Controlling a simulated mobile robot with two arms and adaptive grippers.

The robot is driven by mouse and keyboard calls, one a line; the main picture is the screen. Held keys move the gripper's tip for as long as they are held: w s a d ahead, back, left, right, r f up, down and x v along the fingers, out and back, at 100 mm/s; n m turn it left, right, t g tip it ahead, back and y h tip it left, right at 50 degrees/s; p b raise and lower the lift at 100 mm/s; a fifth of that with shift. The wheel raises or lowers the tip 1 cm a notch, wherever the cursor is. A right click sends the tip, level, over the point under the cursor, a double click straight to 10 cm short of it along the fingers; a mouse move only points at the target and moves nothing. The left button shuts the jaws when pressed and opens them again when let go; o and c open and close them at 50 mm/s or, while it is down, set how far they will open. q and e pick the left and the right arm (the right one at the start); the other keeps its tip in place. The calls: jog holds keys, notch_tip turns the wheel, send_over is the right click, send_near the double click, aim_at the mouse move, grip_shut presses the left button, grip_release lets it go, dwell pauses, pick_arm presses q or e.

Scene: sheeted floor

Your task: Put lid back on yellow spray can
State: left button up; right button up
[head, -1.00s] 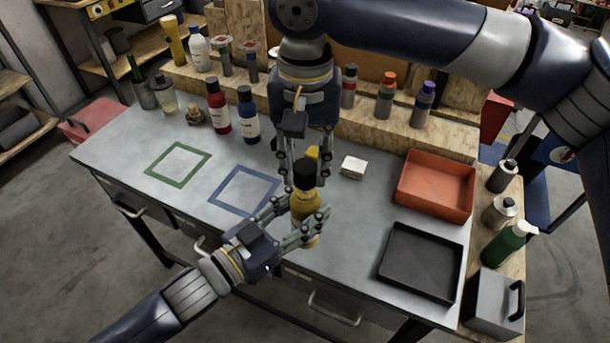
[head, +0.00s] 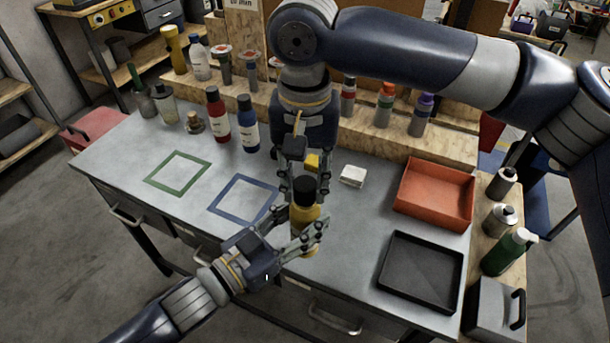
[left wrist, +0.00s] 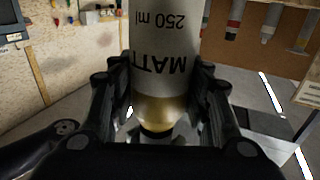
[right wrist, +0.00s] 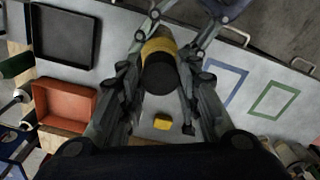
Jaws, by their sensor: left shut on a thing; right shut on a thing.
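The yellow spray can (head: 304,216) is upright over the front part of the bench, with my left gripper (head: 300,238) shut around its body. In the left wrist view its pale label (left wrist: 165,45) reads upside down above a yellow shoulder (left wrist: 160,112). The black lid (head: 305,190) is at the top of the can, between the fingers of my right gripper (head: 306,196), which is shut on it from above. In the right wrist view the lid (right wrist: 160,74) covers the can's top, so I cannot tell whether it is fully seated.
A yellow block (head: 312,162) and a white block (head: 352,175) lie behind the can. A red tray (head: 437,216) and a black tray (head: 385,285) are at right. Red (head: 218,122) and blue (head: 248,130) bottles stand at the back. The taped squares are empty.

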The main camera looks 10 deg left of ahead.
jog(key=shift+f, duration=0.7)
jog(key=o, duration=0.7)
jog(key=shift+o, duration=0.2)
jog(key=shift+r, duration=0.1)
notch_tip(320, 180, up, 12)
dwell(0.5)
